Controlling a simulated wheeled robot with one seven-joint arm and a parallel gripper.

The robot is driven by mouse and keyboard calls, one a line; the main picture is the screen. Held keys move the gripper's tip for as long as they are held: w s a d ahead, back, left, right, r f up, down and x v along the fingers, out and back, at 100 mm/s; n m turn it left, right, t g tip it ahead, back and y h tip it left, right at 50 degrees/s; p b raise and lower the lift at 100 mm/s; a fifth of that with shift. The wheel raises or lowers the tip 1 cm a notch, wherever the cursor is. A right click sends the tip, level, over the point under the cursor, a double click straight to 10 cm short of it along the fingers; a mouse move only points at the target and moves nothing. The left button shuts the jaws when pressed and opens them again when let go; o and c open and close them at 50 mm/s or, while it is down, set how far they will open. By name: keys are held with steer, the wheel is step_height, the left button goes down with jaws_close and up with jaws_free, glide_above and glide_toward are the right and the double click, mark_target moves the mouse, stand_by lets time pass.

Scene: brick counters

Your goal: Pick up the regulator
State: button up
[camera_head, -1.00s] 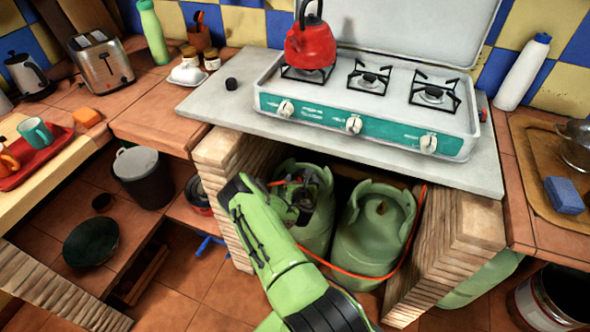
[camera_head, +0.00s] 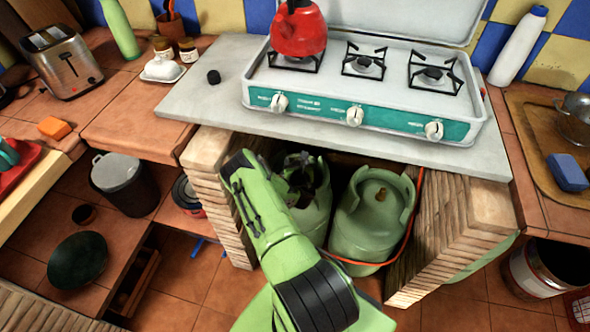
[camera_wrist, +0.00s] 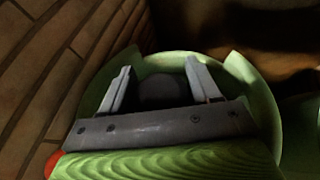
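The left green gas cylinder (camera_head: 312,215) stands under the stove slab, its collar partly hidden by my arm. In the wrist view, a dark round shape (camera_wrist: 160,93), possibly the regulator, sits in shadow inside the green collar (camera_wrist: 262,95). My gripper (camera_wrist: 160,72) is open, with its two grey fingers apart on either side of that shape. I cannot tell whether they touch it. In the head view my gripper (camera_head: 303,172) is a dark form over the left cylinder's top, hard to separate from the fittings there.
A second green cylinder (camera_head: 366,225) stands close on the right, with an orange hose (camera_head: 413,215) beside it. Brick pillars (camera_head: 222,190) flank the niche, and the slab (camera_head: 200,90) with the stove (camera_head: 360,120) overhangs it. A small black knob-like piece (camera_head: 214,77) lies on the slab.

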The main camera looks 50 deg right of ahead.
steer(key=c, duration=0.7)
steer(key=shift+r, duration=0.1)
steer(key=shift+c, duration=0.6)
